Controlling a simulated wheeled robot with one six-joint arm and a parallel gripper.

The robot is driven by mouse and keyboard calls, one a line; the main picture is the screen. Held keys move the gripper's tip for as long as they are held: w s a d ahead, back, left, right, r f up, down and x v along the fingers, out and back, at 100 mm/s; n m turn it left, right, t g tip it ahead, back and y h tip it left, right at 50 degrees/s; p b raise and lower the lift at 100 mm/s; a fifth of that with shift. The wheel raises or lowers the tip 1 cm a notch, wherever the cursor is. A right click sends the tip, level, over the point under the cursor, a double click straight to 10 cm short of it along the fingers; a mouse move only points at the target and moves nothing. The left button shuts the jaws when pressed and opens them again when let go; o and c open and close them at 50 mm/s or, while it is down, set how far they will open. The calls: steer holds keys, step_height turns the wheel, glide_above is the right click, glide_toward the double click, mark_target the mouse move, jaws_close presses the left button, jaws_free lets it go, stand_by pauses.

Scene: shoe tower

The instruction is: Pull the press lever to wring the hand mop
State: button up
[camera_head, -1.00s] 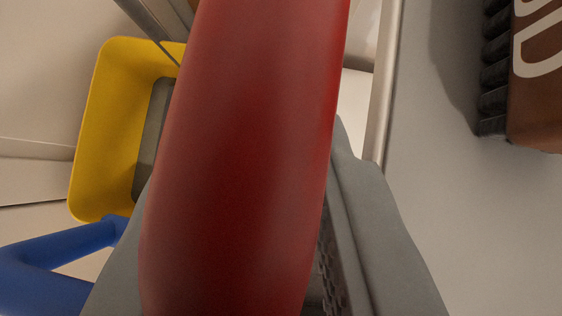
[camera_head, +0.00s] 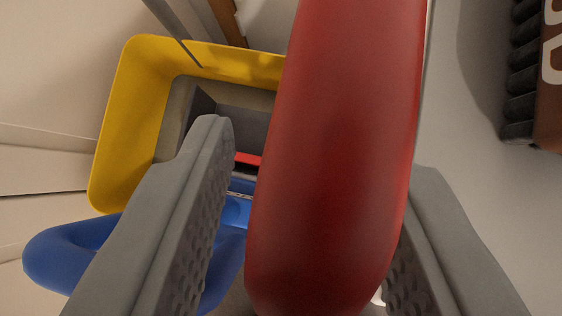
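A thick red handle (camera_head: 340,130), which looks like the grip of the press lever, runs from top to bottom close to my camera. My gripper (camera_head: 322,150) is open, with one grey finger on each side of the handle. A clear gap shows between the left finger and the handle. The right finger is close to the handle's right edge, and I cannot tell whether they touch. The yellow bucket (camera_head: 128,115) lies beyond, partly hidden by the handle and left finger. Blue and red parts (camera_head: 238,210) show inside or below it. The hand mop cannot be made out.
A blue rounded loop (camera_head: 60,262) is at the lower left, behind the left finger. A brown block with black bristles (camera_head: 520,75) is at the right edge. A thin grey rod (camera_head: 172,30) crosses the bucket's top rim. The pale surface at right is mostly clear.

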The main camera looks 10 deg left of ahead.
steer(key=v, duration=1.7)
steer(key=shift+a+f, duration=0.1)
